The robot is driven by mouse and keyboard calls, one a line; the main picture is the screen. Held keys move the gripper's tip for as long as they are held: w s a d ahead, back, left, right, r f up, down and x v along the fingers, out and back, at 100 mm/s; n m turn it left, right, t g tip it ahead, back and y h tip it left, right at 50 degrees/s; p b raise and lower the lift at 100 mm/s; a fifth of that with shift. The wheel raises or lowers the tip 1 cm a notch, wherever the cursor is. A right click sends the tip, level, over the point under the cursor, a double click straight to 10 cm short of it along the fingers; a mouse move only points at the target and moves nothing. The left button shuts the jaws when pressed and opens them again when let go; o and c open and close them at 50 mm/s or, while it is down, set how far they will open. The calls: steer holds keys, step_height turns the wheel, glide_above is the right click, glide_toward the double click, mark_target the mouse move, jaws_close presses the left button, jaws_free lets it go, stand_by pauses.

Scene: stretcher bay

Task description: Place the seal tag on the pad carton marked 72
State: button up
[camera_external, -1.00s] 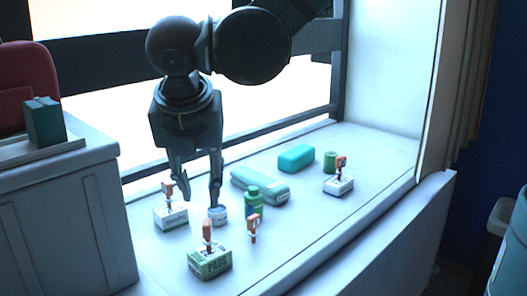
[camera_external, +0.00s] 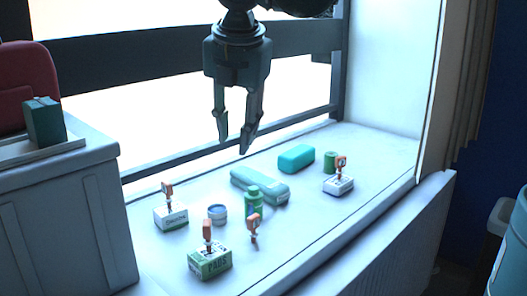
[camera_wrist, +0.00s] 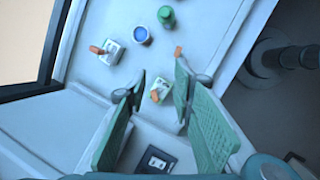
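My gripper (camera_external: 233,146) is open and empty, raised well above the sill; its fingers also show apart in the wrist view (camera_wrist: 161,77). An orange seal tag (camera_external: 254,222) stands alone on the surface beside the green bottle; it shows near the right finger in the wrist view (camera_wrist: 178,52). The front pad carton (camera_external: 210,265), lettered PADS, carries an orange tag (camera_external: 207,231). The left carton (camera_external: 171,218) and right carton (camera_external: 338,186) each carry an orange tag too. The front carton shows between the fingers in the wrist view (camera_wrist: 163,88). I cannot read any number.
A round blue-topped tin (camera_external: 217,213), a green bottle (camera_external: 253,200), a long teal case (camera_external: 259,187), a teal box (camera_external: 296,158) and a green cylinder (camera_external: 330,161) stand among the cartons. A window rail (camera_external: 240,140) runs behind. The front right of the sill is clear.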

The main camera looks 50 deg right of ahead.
steer(key=s+d+r+m+y, duration=0.1)
steer(key=s+d+r+m, duration=0.2)
steer(key=d, duration=0.5)
steer(key=s+d+r+m+t, duration=0.1)
steer(key=d+r+m, duration=0.25)
steer(key=d, duration=0.35)
steer(key=s+d+r+m+y, duration=0.1)
steer(key=s+d+r+m, duration=0.2)
steer(key=d, duration=0.5)
steer(key=s+d+r+m+t, duration=0.2)
steer(key=s+d+m+t, duration=0.1)
steer(key=s+d+m, duration=1)
steer(key=shift+s+d, duration=0.35)
steer(key=shift+d, duration=1.75)
